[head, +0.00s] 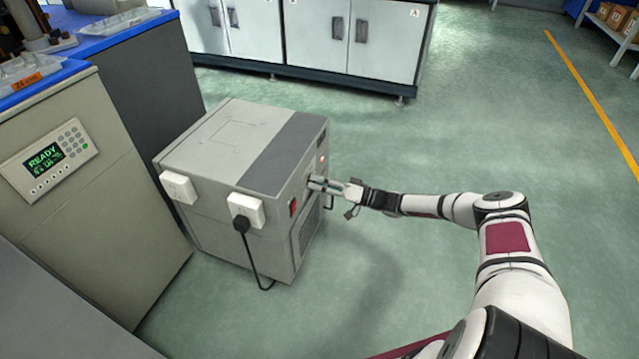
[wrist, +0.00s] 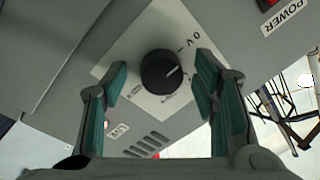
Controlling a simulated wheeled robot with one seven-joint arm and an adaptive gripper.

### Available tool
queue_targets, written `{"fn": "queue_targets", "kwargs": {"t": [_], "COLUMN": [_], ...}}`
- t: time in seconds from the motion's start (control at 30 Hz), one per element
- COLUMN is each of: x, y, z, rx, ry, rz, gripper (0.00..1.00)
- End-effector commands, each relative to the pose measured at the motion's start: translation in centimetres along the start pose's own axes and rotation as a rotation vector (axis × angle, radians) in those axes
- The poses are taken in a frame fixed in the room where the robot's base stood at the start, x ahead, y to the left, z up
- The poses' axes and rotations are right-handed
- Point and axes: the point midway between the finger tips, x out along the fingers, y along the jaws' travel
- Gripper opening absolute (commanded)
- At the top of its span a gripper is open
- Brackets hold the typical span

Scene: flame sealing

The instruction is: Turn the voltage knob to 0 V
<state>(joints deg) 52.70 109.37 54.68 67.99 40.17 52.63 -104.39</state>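The black voltage knob (wrist: 161,72) sits on a light label plate (wrist: 135,50) in the wrist view. Its pale pointer line points to the upper right, and "0 V" is printed above and right of the knob. My gripper (head: 322,184) is at the front panel of the grey power unit (head: 215,135) in the head view. In the wrist view its two green-padded fingers are open, one on each side of the knob, with a gap on both sides. In the head view the knob is hidden by my gripper.
A red switch (head: 293,207) is on the unit's front, and a lit indicator (head: 322,160) is above my gripper. White sockets with a black plug (head: 241,225) and cable are on the near side. A cabinet with a READY display (head: 45,160) stands left.

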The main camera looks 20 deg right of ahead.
Motion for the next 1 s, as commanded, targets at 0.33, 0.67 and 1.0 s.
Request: {"fn": "queue_targets", "kwargs": {"t": [0.33,0.67,1.0], "x": [-1.8,-8.3,-11.9], "y": [0.1,0.1,0.0], "z": [-0.1,0.0,0.0], "rx": [-0.001,0.0,0.0], "ry": [0.002,0.002,0.0], "rz": [0.002,0.002,0.0], "gripper": [0.54,0.54,0.54]}}
